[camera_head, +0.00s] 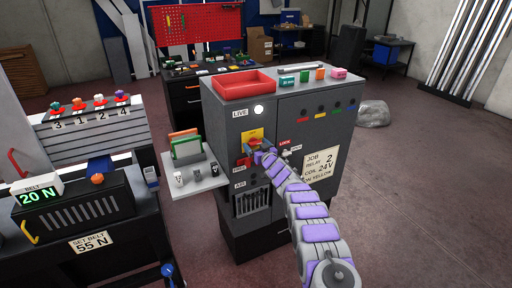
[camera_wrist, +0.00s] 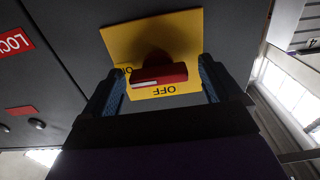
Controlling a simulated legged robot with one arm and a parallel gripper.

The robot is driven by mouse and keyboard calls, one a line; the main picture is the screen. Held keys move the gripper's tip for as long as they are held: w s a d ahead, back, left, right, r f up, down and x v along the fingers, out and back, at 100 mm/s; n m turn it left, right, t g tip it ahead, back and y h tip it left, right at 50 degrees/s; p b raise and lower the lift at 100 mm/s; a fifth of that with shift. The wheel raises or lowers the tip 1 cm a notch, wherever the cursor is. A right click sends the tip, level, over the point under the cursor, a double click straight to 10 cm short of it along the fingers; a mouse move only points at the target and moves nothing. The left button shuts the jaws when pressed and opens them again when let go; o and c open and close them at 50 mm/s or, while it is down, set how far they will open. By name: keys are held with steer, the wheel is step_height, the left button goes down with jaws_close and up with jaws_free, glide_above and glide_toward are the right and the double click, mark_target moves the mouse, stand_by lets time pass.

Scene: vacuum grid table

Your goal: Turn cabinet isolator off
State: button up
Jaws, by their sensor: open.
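The grey cabinet (camera_head: 235,115) stands in the middle of the head view. Its isolator has a yellow plate (camera_head: 253,133) and a red handle (camera_head: 255,142). In the wrist view the yellow plate (camera_wrist: 185,28) carries an upside-down OFF, and the red handle (camera_wrist: 165,75) lies nearly level, its white mark at the left end beside a partly hidden label. My gripper (camera_head: 259,154) is at the isolator. In the wrist view my gripper (camera_wrist: 162,80) is open, with one dark blue finger on each side of the handle. I cannot tell whether either finger touches it.
A pale round lamp (camera_head: 258,109) sits beside the LIVE label. A red LOCK label (camera_wrist: 14,42) is near the isolator. A red tray (camera_head: 243,84) and small coloured blocks are on the cabinet top. A side shelf (camera_head: 200,187) juts out left.

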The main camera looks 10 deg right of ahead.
steer(key=shift+w+d+f, duration=0.1)
steer(key=shift+w+d, duration=0.05)
steer(key=shift+d, duration=0.1)
steer(key=shift+a, duration=0.1)
steer(key=shift+a, duration=0.1)
steer(key=shift+c, duration=1.2)
steer(key=c, duration=0.8)
